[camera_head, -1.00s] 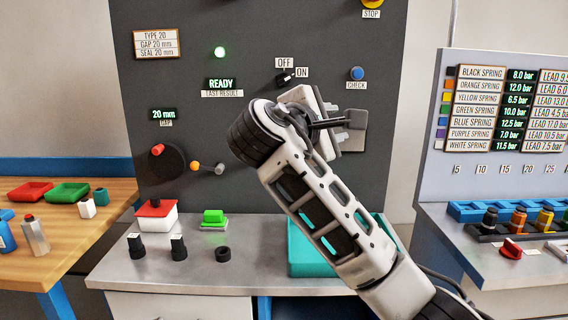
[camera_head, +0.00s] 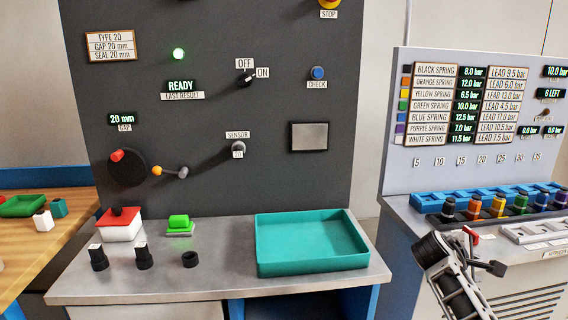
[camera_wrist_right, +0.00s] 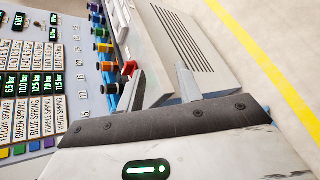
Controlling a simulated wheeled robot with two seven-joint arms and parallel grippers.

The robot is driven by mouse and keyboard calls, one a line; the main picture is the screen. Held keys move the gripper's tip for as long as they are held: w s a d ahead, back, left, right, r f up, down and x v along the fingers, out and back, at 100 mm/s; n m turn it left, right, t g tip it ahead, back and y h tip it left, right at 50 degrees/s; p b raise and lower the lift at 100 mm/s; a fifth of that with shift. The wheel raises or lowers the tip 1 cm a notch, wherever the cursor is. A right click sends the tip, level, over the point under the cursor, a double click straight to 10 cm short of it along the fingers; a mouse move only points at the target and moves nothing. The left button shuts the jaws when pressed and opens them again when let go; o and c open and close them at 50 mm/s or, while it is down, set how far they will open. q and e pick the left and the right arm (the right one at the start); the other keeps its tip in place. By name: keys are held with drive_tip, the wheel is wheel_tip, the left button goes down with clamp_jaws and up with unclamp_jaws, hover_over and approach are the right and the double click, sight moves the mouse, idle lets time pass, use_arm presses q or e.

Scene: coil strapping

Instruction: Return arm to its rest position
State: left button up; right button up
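My right arm and gripper (camera_head: 484,252) are at the lower right in the head view, in front of the right bench. In the right wrist view the two fingers of that gripper (camera_wrist_right: 160,84) stand apart with nothing between them, so it is open and empty. My left gripper is in neither view now.
The dark panel (camera_head: 215,120) stands behind a bench with an empty teal tray (camera_head: 312,262), a green button (camera_head: 179,223) and a red-topped box (camera_head: 120,224). The right bench bears a blue rack (camera_head: 480,197) of coloured valves and a red part (camera_head: 470,233). Floor with a yellow line (camera_wrist_right: 265,62) is clear.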

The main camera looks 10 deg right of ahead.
drive_tip(key=w+a+r+m+t+y, duration=0.4)
drive_tip(key=w+a+t+y, duration=0.1)
drive_tip(key=w+a+t, duration=0.2)
drive_tip(key=w+a+r+m+t+y, duration=0.3)
drive_tip(key=w+a+m+t+y, duration=0.15)
drive_tip(key=w+a+t, duration=0.2)
drive_tip(key=s+a+f+n+g+y+b, duration=0.1)
drive_tip(key=s+a+f, duration=0.35)
drive_tip(key=f, duration=0.25)
drive_tip(key=s+a+f+g+y+b, duration=0.1)
drive_tip(key=s+a+f+b, duration=0.1)
drive_tip(key=s+a+f, duration=0.35)
drive_tip(key=s+a+f+n+g+y+b, duration=0.1)
drive_tip(key=s+a+f, duration=0.2)
drive_tip(key=s+f, duration=0.45)
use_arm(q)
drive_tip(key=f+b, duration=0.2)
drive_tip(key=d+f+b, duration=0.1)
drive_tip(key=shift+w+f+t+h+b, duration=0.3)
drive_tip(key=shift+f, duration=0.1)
use_arm(e)
drive_tip(key=s+a+f+g+y, duration=0.1)
drive_tip(key=s+a+f, duration=0.3)
drive_tip(key=s, duration=0.5)
drive_tip(key=s+a+f+m+g+y, duration=0.1)
drive_tip(key=s+a+f, duration=0.3)
drive_tip(key=s, duration=0.6)
drive_tip(key=shift+s+f+g, duration=0.3)
drive_tip(key=shift+f+g, duration=0.2)
drive_tip(key=shift+g, duration=0.05)
